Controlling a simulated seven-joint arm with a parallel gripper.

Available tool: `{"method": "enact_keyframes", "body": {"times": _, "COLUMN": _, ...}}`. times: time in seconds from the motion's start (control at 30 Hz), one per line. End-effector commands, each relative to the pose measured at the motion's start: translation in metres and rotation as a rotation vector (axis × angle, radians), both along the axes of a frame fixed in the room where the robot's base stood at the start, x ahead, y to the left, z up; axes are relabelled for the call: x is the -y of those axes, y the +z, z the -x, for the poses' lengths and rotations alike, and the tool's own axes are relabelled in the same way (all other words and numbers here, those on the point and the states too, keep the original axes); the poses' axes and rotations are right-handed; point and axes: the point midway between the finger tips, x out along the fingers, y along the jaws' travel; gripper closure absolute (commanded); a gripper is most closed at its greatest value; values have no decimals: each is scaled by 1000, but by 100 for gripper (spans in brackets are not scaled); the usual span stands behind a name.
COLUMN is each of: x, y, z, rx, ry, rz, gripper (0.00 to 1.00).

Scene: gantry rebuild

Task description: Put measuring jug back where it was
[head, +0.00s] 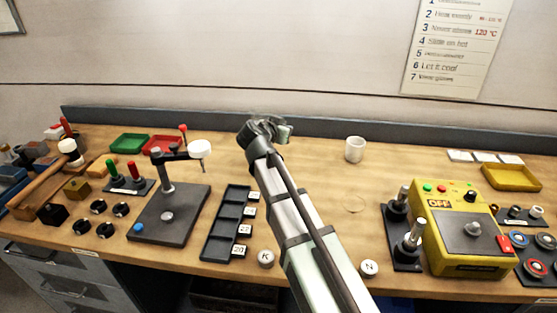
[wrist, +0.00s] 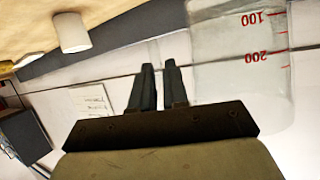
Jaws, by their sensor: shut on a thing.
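The measuring jug (wrist: 238,65) is clear, with red marks reading 100 and 200 upside down in the wrist view. It fills the upper right there, beside my fingers. My gripper (wrist: 160,82) has its two fingers close together, shut on the jug, apparently at its faint handle side. In the head view my gripper (head: 268,126) is over the back of the bench, left of the white cup. The jug is hard to make out there, mostly hidden by my gripper. A faint ring mark (head: 348,204) lies on the bare bench right of my arm.
The white cup (head: 354,149) stands at the back and shows in the wrist view (wrist: 71,32). A black slotted tray (head: 228,222) is left of my arm. Knobs K (head: 266,258) and N (head: 368,268) flank it in front. A yellow control box (head: 465,240) stands right.

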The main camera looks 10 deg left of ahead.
Motion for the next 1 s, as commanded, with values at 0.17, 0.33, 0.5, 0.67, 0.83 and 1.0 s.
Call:
{"method": "enact_keyframes", "body": {"times": 0.17, "x": -11, "y": 8, "z": -13, "rx": 1, "ry": -62, "rz": 0, "gripper": 100}}
{"method": "enact_keyframes", "body": {"times": 0.33, "x": -4, "y": 12, "z": -22, "rx": 0, "ry": -168, "rz": 0, "gripper": 100}}
{"method": "enact_keyframes", "body": {"times": 0.5, "x": 8, "y": 14, "z": -20, "rx": 1, "ry": -285, "rz": 0, "gripper": 100}}
{"method": "enact_keyframes", "body": {"times": 0.67, "x": 20, "y": 12, "z": -9, "rx": 0, "ry": -384, "rz": 0, "gripper": 100}}
{"method": "enact_keyframes", "body": {"times": 0.83, "x": 26, "y": 9, "z": -3, "rx": 0, "ry": -437, "rz": 0, "gripper": 100}}
{"method": "enact_keyframes", "body": {"times": 1.0, "x": 26, "y": -5, "z": -2, "rx": -1, "ry": -445, "rz": 0, "gripper": 100}}
